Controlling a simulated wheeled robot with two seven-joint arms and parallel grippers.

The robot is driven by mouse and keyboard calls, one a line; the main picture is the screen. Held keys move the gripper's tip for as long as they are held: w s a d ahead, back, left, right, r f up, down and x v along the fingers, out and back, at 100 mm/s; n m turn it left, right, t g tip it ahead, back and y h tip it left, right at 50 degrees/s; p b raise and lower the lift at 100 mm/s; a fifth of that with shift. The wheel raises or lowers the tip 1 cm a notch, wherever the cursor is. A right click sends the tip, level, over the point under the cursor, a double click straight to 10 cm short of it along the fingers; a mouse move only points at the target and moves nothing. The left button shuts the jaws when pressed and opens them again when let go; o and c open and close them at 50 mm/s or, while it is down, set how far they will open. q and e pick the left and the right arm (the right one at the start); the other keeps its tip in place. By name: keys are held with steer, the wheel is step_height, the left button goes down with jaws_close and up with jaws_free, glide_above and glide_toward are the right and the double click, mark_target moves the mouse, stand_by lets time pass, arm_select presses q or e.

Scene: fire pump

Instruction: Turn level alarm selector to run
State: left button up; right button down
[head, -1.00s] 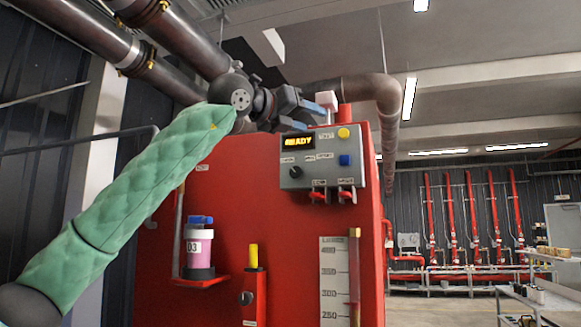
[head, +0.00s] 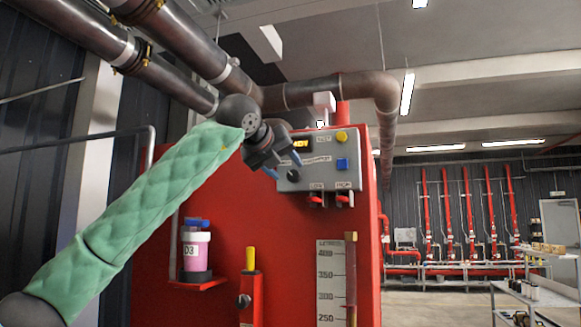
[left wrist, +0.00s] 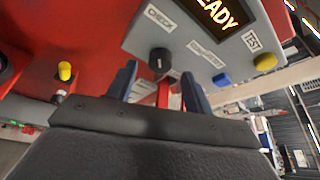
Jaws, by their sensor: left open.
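A grey control box (head: 318,178) is mounted on the red cabinet. A black selector knob (head: 295,174) is on its front, partly behind my gripper in the head view. In the left wrist view the knob (left wrist: 160,60) sits between a CHECK label (left wrist: 161,18) and a label whose text I cannot read. My left gripper (head: 283,166) is open and empty at the box's left side. In the left wrist view its two blue fingers (left wrist: 158,76) stand either side of the knob, just below it, with no clear contact. My right gripper is not in view.
The box has an amber display reading READY (left wrist: 221,12), a yellow button (head: 341,137), a blue button (head: 342,163) and two red levers (head: 343,199) underneath. A pink container (head: 196,250) stands on a red shelf. Another black knob (head: 243,301) is below a yellow-topped post.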

mark_target(292, 174)
arm_select(q)
steer(key=shift+p+x, duration=0.9)
steer(key=shift+x, duration=1)
